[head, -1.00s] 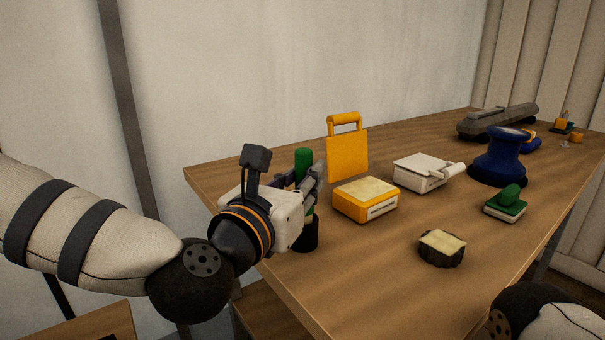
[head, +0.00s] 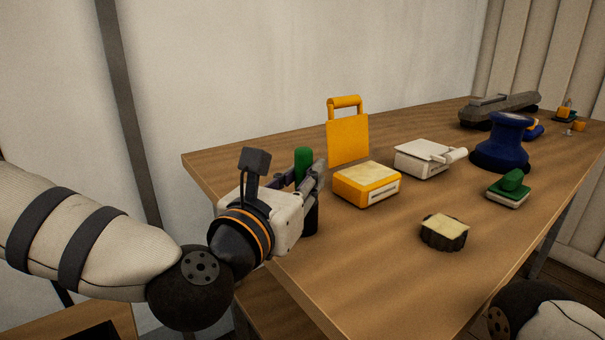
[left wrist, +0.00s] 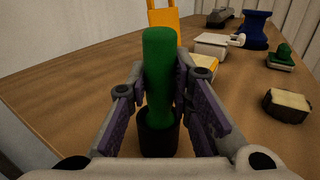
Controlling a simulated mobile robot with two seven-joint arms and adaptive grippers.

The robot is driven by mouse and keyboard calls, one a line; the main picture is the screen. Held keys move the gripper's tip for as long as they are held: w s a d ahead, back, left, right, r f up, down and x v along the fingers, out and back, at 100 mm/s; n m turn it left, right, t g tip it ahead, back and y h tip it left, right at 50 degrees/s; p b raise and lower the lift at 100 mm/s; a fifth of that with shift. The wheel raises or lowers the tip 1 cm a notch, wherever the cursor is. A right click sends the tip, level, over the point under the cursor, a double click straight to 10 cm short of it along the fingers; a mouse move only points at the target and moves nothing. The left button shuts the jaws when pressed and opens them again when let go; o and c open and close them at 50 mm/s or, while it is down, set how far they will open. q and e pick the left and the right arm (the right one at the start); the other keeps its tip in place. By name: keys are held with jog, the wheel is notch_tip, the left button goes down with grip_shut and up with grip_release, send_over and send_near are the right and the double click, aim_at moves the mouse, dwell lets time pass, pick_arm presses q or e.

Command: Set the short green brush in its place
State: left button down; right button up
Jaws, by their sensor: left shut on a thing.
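The short green brush (head: 303,162) stands upright at the near left of the table, and it also shows in the left wrist view (left wrist: 160,65). My left gripper (head: 318,180) is shut on it, with a purple-padded finger on each side. The brush's lower end is inside a dark round cup (head: 311,218), which also shows in the left wrist view (left wrist: 158,138). The cup's rim hides that end, and I cannot tell whether it touches the bottom. My right gripper is out of view.
A yellow box (head: 366,186) with an upright yellow handled plate (head: 347,138) stands just right of the cup. Beyond are a white box (head: 424,160), a blue stand (head: 502,145) and a green-topped block (head: 510,188).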

aim_at(302, 148)
pick_arm(q)
jog(key=shift+f, duration=0.35)
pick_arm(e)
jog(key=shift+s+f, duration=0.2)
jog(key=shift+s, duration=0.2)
pick_arm(q)
jog(key=shift+w+r+p, duration=0.15)
jog(key=shift+r+p, duration=0.2)
jog(key=shift+r, duration=0.4)
jog(key=shift+w+a+r+p, duration=0.15)
jog(key=shift+r+p, duration=0.15)
jog(key=shift+r, duration=0.25)
jog(key=shift+r+p, duration=0.3)
jog(key=shift+r, duration=0.35)
jog(key=shift+r+p, duration=0.4)
jog(key=shift+r, duration=0.35)
jog(key=shift+f, duration=0.1)
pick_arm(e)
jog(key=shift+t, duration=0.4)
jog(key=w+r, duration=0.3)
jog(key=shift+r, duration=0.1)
